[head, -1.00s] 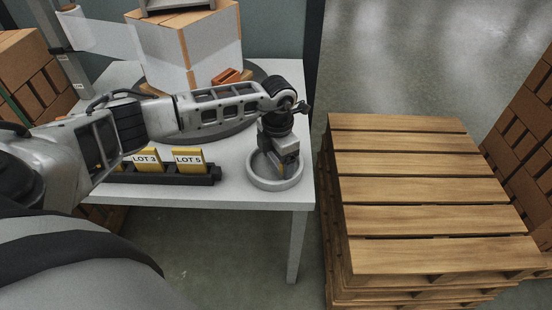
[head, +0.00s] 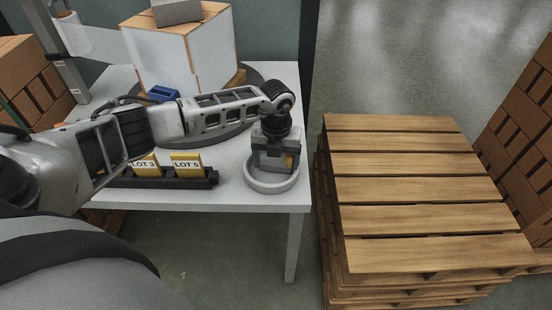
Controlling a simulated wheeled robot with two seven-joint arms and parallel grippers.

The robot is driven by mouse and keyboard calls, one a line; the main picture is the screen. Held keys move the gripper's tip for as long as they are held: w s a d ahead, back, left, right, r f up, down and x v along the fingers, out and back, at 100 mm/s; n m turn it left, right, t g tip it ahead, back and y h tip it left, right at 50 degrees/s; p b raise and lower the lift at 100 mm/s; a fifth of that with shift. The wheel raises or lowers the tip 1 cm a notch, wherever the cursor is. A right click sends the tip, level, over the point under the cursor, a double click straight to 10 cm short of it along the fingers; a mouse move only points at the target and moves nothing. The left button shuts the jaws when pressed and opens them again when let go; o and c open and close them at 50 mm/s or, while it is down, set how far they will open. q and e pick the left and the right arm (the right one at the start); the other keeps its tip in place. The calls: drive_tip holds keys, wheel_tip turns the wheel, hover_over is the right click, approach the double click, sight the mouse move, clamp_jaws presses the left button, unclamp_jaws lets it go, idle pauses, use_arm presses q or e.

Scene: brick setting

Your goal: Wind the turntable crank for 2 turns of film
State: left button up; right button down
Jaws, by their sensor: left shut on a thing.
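The round grey crank (head: 272,187) sits at the table's right front corner. My left gripper (head: 275,165) points down into it and is shut on the crank's handle, which the fingers mostly hide. The turntable (head: 262,84) is a dark grey disc behind my left arm. It carries a square load (head: 166,60) wrapped in whitish film, with wooden edges and a grey block (head: 178,12) on top. A band of film (head: 97,42) runs from the roll post (head: 62,55) at the left to the load. My right gripper is out of view.
A blue brick (head: 162,93) lies on the turntable beside the load. A black rack (head: 200,181) with yellow lot cards (head: 187,163) stands left of the crank. A wooden pallet stack (head: 400,190) stands right of the table. Brick stacks (head: 518,115) flank the scene.

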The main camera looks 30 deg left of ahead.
use_arm(q)
drive_tip(key=shift+w+r+n, duration=0.15)
drive_tip(key=shift+n, duration=0.45)
drive_tip(key=shift+a, duration=0.1)
drive_tip(key=o, duration=0.9)
drive_tip(key=shift+o, duration=0.2)
wheel_tip(320, 180, up, 16)
